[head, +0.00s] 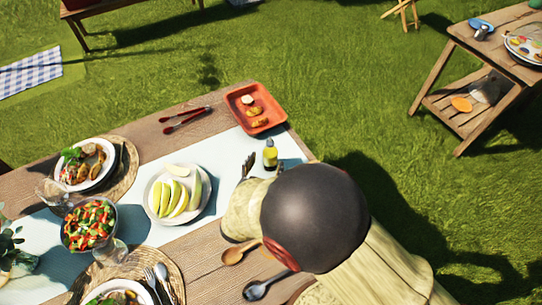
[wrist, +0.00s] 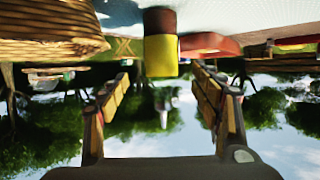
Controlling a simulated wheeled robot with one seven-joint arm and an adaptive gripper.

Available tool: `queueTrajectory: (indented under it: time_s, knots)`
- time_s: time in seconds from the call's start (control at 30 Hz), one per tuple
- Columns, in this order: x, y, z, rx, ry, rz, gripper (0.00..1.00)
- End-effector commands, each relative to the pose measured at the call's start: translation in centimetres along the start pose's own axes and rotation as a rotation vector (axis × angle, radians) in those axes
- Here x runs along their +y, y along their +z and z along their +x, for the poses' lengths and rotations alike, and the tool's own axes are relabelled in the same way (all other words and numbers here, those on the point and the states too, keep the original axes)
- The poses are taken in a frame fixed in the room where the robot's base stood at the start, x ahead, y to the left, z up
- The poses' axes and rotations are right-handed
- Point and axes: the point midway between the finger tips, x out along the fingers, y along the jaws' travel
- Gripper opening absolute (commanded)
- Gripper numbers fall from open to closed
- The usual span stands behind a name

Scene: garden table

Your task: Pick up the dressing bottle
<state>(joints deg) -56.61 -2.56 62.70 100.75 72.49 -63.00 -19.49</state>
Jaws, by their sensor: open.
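My gripper (wrist: 160,76) is open and empty, with one finger on each side of the view. In the head view my gripper (head: 262,168) is close to the bottle on its near side, and my arm hides part of it.
A red tray (head: 238,96) with food lies just behind the bottle. A plate of sliced melon (head: 158,212) is to the left. A wooden spoon (head: 236,256) and a dark spoon (head: 262,286) lie nearer. A woven object (wrist: 45,30) shows in the wrist view.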

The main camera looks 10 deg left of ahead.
Motion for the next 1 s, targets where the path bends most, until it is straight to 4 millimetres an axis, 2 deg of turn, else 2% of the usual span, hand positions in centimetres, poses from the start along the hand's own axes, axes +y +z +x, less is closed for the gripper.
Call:
queueTrajectory:
  time_s: [0.1, 0.27, 0.47, 0.6, 0.83, 1.0]
  knots:
    - [0.1, 0.2, 1.4, -0.001, 0.002, 0.001, 0.64]
    - [0.0, 0.5, 2.5, -0.001, 0.0, 0.001, 0.64]
    - [-0.2, 1.6, 5.1, -0.002, 0.001, 0.002, 0.64]
    - [-0.2, 1.3, 6.7, -0.002, 0.0, 0.001, 0.64]
    - [-0.3, 1.1, 6.8, -0.002, -0.003, 0.001, 0.64]
    - [-0.3, 1.1, 6.8, -0.002, -0.003, 0.001, 0.55]
